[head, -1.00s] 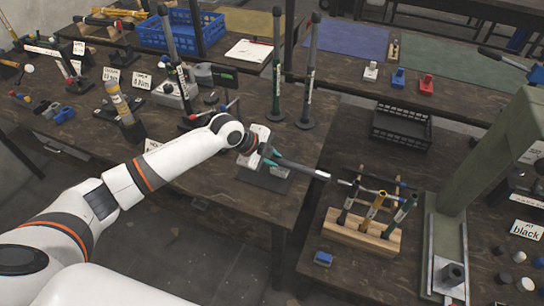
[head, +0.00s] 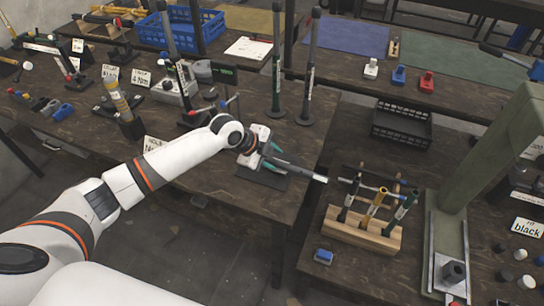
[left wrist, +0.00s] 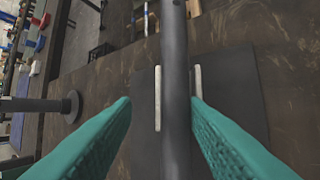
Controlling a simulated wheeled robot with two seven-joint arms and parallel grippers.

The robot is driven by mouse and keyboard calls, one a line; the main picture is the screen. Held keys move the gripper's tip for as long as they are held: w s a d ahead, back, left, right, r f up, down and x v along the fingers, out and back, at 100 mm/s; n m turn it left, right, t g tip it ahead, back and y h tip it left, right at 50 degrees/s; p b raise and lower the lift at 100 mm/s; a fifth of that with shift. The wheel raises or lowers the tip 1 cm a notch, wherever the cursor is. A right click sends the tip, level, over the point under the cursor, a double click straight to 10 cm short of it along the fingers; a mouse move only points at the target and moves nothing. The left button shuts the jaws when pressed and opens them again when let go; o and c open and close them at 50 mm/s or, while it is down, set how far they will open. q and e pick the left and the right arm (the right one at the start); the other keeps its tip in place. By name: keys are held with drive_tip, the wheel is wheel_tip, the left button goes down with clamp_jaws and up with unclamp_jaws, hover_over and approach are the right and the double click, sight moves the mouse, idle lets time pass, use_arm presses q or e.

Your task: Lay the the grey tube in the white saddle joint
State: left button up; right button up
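The grey tube (head: 300,171) lies roughly level over a dark base plate near the table's front edge, its pale end pointing right. In the left wrist view the tube (left wrist: 175,60) runs between two white upright strips, seemingly the walls of the white saddle joint (left wrist: 158,98). The tube hides the saddle's middle, so its seating cannot be seen. My left gripper (head: 271,155) is above the tube. Its teal fingers (left wrist: 161,110) stand apart on both sides of it, with a clear gap on the left. My right gripper is not in view.
A wooden rack (head: 345,231) with several coloured-handle tools stands on the right table. Two upright rods on round bases, one dark (head: 307,85) and one green (head: 277,70), stand behind the gripper. A black crate (head: 402,125) and small white, blue and red blocks are farther back.

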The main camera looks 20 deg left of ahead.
use_arm(q)
drive_tip(key=shift+s+f, duration=0.25)
drive_tip(key=shift+f, duration=0.15)
drive_tip(key=shift+s+a+r, duration=0.1)
drive_tip(key=shift+a+r, duration=0.1)
drive_tip(key=b+v, duration=0.1)
drive_tip(key=v, duration=1.1)
drive_tip(key=shift+w+d+r, duration=0.2)
drive_tip(key=shift+w, duration=0.15)
